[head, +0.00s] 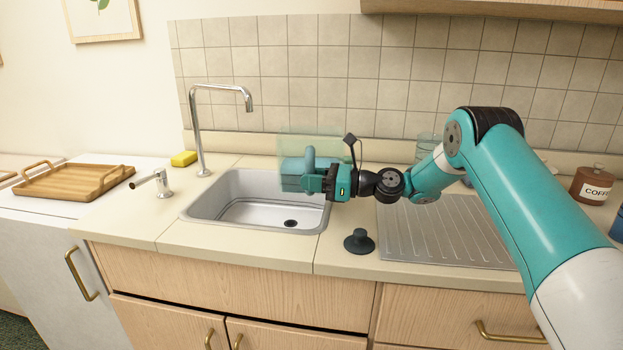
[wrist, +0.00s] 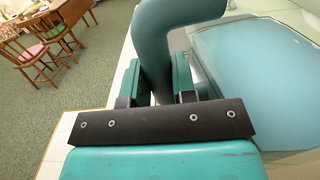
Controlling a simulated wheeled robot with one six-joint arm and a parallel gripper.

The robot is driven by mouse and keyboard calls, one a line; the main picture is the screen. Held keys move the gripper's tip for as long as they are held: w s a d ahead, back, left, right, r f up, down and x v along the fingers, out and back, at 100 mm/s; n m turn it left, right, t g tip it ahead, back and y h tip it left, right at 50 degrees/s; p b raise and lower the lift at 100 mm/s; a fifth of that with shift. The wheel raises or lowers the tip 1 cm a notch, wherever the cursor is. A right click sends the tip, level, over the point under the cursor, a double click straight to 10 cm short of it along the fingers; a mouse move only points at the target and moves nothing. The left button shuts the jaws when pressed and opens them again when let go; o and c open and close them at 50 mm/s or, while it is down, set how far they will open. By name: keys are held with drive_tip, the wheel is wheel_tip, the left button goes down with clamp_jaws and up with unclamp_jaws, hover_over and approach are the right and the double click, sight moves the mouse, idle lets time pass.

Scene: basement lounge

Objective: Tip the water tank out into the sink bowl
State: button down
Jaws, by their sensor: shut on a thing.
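The water tank (head: 293,172) is a clear, pale green box with blue water in its lower part and a blue-grey handle (head: 310,157). It looks upright, held above the right part of the sink bowl (head: 205,204). My gripper (head: 318,184) is shut on the handle. In the wrist view my gripper's fingers (wrist: 160,85) sit on both sides of the handle (wrist: 162,40), and the tank (wrist: 270,80) with blue water fills the right side. The bowl's visible floor looks empty, with a dark drain (head: 291,223). My gripper hides part of the tank's right side.
A dark plug (head: 359,241) lies right of the bowl. The ribbed drainboard (head: 440,232) is clear. A coffee jar (head: 593,185) stands far right.

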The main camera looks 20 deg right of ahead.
drive_tip(key=shift+f+b, duration=0.95)
drive_tip(key=shift+b, duration=0.1)
drive_tip(key=shift+s+d+r+n+g+h+p, duration=0.15)
drive_tip(key=shift+d+r+g+h+p, duration=0.45)
drive_tip(key=shift+p, duration=1.7)
drive_tip(key=shift+s+d+r+n+g+h+p, duration=0.15)
drive_tip(key=shift+r+h+p, duration=0.7)
drive_tip(key=shift+p, duration=1.4)
drive_tip(key=shift+s+d+r+g+h+p, duration=0.1)
drive_tip(key=shift+d+r+g+h+p, duration=0.15)
drive_tip(key=shift+h+p, duration=0.75)
drive_tip(key=shift+d+r+g+h+p, duration=0.15)
drive_tip(key=shift+d+h+p, duration=0.15)
drive_tip(key=shift+p, duration=1.9)
